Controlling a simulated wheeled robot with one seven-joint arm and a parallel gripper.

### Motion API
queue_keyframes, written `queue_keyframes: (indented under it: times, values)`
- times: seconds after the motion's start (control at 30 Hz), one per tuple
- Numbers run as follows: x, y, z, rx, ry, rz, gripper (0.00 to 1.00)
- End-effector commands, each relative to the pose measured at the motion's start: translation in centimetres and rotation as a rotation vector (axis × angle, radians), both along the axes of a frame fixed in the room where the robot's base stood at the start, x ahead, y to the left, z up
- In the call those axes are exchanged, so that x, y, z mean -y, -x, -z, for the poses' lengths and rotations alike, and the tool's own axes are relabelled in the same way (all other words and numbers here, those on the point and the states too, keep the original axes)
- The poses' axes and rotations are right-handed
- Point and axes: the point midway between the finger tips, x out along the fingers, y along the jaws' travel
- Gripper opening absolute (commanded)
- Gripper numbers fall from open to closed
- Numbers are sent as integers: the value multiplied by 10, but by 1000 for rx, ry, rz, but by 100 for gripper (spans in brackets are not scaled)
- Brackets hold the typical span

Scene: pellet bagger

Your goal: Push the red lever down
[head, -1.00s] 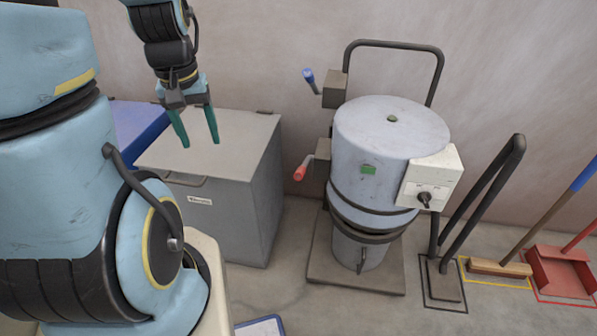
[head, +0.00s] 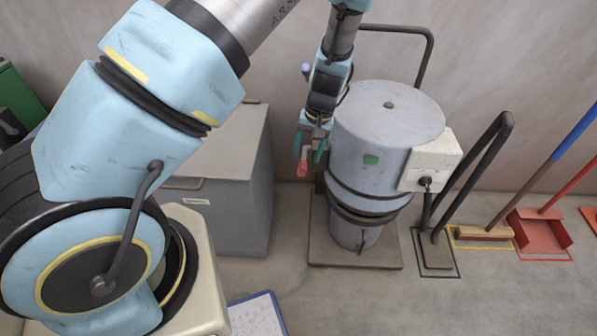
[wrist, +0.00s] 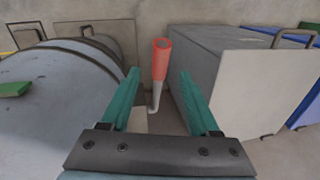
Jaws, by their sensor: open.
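The red lever (head: 302,168) sticks out at the left side of the grey pellet bagger (head: 385,125). In the wrist view its red grip (wrist: 161,58) stands on a pale bent rod, beyond the fingertips and in line with the gap between them. My gripper (head: 309,150) is open and empty, with its green fingers spread at the lever in the head view. The wrist view shows the fingers (wrist: 158,85) wide apart. I cannot tell whether a finger touches the lever. The lever's mount is mostly hidden behind my gripper.
A grey cabinet (head: 228,225) stands left of the bagger. A white control box (head: 432,160) with a black knob is on the bagger's right. A broom (head: 487,233) and red dustpan (head: 540,234) stand farther right.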

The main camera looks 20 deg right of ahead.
Motion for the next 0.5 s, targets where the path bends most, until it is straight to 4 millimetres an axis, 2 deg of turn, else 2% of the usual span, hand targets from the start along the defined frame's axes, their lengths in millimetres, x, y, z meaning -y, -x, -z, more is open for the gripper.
queue_keyframes:
  times: [0.5]
  values:
    - [-15, -8, 82, -2, -2, -1, 62]
